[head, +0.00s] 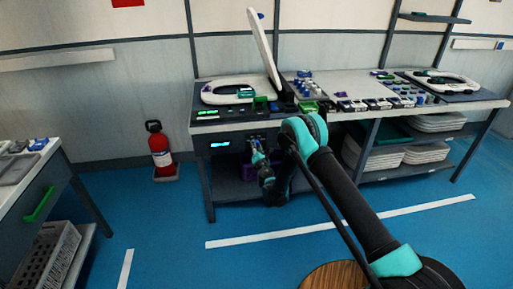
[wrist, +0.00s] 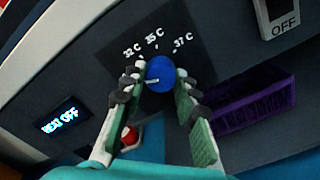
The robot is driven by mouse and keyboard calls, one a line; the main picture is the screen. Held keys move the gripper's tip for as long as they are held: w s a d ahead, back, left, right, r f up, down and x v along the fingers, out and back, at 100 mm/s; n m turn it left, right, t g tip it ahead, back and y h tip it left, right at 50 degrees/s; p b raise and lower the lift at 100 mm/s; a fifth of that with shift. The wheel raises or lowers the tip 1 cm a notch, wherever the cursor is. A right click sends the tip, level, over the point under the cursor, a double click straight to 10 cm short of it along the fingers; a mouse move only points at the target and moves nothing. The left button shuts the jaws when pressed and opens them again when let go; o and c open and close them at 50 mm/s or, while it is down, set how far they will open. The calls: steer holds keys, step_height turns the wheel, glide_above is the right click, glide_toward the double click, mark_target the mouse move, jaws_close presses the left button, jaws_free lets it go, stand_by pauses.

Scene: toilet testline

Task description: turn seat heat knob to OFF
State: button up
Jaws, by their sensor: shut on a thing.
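The seat heat knob (wrist: 161,71) is a round blue knob on a dark panel in the wrist view. Its white pointer line points left, below the 32 C mark. The marks 32 C, 35 C and 37 C are printed above it. My gripper (wrist: 160,82) has its two fingers on either side of the knob and is shut on it. A lit display (wrist: 66,119) at the left appears to read HEAT OFF. In the head view my gripper (head: 258,157) is at the front panel under the bench top; the knob is hidden there.
A white plate marked OFF (wrist: 284,18) is at the wrist view's upper right. A purple crate (wrist: 240,103) lies beyond the right finger. The bench (head: 345,117) carries a toilet seat with raised lid (head: 264,45). A fire extinguisher (head: 160,150) stands left. Floor in front is clear.

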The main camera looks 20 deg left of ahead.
mark_target(255, 127)
jaws_close()
steer(key=o, duration=1.1)
jaws_free()
steer(key=shift+o, duration=0.2)
step_height(255, 127, up, 10)
steer(key=shift+f, duration=0.1)
